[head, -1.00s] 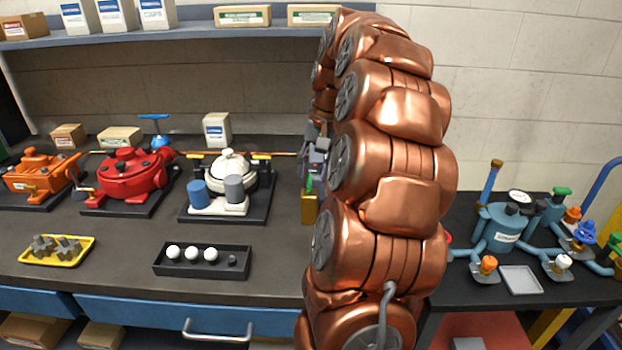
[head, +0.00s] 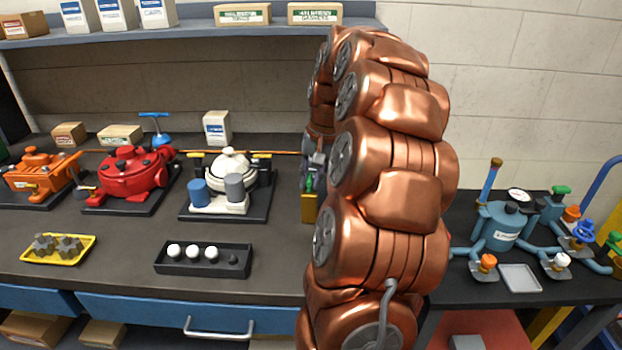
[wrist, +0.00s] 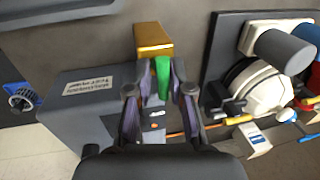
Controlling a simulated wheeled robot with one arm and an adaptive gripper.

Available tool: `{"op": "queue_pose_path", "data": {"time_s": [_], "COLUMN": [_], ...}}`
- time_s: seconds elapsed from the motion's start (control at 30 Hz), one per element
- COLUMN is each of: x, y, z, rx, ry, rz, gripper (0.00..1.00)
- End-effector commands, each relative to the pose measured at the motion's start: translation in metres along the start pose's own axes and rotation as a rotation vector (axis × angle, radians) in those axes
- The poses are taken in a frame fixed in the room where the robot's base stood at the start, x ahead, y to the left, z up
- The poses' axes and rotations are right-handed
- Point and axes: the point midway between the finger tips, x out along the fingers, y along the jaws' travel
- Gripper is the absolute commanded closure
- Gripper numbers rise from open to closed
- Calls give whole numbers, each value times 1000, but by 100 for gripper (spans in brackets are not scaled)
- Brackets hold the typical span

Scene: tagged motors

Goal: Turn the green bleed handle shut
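A green handle (wrist: 162,77), an upright-looking bar, stands against a brass-coloured block (wrist: 153,38) in the wrist view. In the head view the green handle (head: 308,183) and brass block (head: 309,208) show just left of my arm, partly hidden by it. My gripper (wrist: 162,80) has its two fingers spread on either side of the handle, with what looks like a small gap at each side. My gripper (head: 312,172) is mostly hidden by my arm in the head view.
A grey labelled box (wrist: 85,110) is beside the block in the wrist view. A white pump (head: 230,170) on a black base stands to the left, with a black tray (head: 203,272) in front. A teal valve assembly (head: 505,228) is on the right bench.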

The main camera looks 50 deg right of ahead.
Motion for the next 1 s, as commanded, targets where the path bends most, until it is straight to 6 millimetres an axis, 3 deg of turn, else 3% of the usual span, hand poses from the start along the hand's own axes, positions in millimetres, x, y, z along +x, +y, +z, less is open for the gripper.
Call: {"op": "queue_pose_path", "data": {"time_s": [0.17,0.63,1.0], "x": [0,1,2], "y": [0,0,0], "z": [0,0,2], "rx": [0,41,291], "ry": [0,9,60], "rz": [0,-1,-1], "gripper": [100,100,100]}}
